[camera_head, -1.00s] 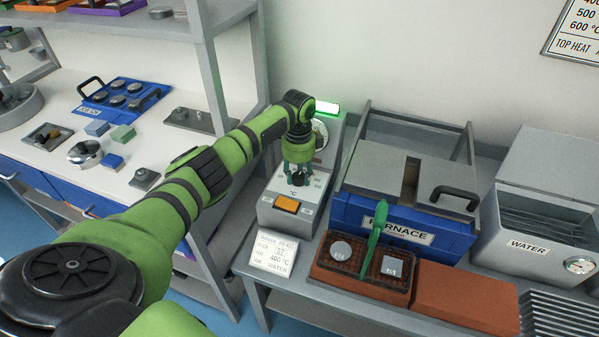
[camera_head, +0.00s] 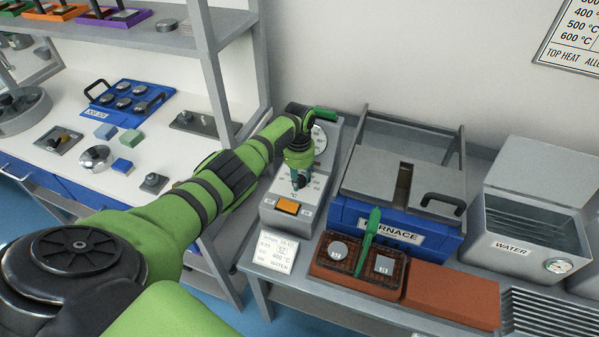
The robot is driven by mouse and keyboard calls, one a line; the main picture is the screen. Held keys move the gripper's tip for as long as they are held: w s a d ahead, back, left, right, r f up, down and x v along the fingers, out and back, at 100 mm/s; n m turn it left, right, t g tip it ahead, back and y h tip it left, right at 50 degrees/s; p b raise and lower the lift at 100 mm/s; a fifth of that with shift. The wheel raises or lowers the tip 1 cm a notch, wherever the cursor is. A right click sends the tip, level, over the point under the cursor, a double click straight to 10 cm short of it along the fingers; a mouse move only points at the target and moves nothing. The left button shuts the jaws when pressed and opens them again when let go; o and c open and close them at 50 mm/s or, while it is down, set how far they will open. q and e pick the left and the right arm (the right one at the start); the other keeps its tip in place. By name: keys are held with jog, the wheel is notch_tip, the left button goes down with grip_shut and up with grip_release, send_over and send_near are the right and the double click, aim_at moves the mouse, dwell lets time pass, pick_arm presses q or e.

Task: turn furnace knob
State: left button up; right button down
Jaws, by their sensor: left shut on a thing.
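The furnace control box (camera_head: 287,213) is grey, with a dial gauge (camera_head: 319,140) at its back, an orange button (camera_head: 288,206) low on its front and "°C" print. Its dark knob (camera_head: 299,182) sits on the sloped panel and is mostly covered by my gripper. My left gripper (camera_head: 299,174) reaches down from above and is shut on the knob. The blue furnace (camera_head: 350,217) with a grey lid stands right of the box. My right gripper is out of view.
A note card (camera_head: 275,251) reading 400 °C and WATER stands before the box. A brick tray (camera_head: 325,270) with two metal samples and green tongs (camera_head: 368,243) sits in front of the furnace. A WATER tank (camera_head: 511,248) is at right. A shelf post (camera_head: 217,88) stands close to my left arm.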

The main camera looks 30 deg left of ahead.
pick_arm(q)
jog(key=n, duration=0.1)
jog(key=n+p, duration=0.1)
jog(key=n, duration=0.1)
jog(key=shift+s+a+f+n, duration=0.15)
jog(key=shift+s+n, duration=0.15)
jog(key=shift+s, duration=0.1)
jog(key=shift+f+n+p, duration=0.1)
jog(key=shift+n+p, duration=0.4)
jog(key=shift+n, duration=1.5)
jog(key=shift+d, duration=0.2)
jog(key=o, duration=1.1)
jog(key=shift+o, duration=0.2)
jog(key=shift+w+r, duration=0.1)
jog(key=shift+r, duration=0.1)
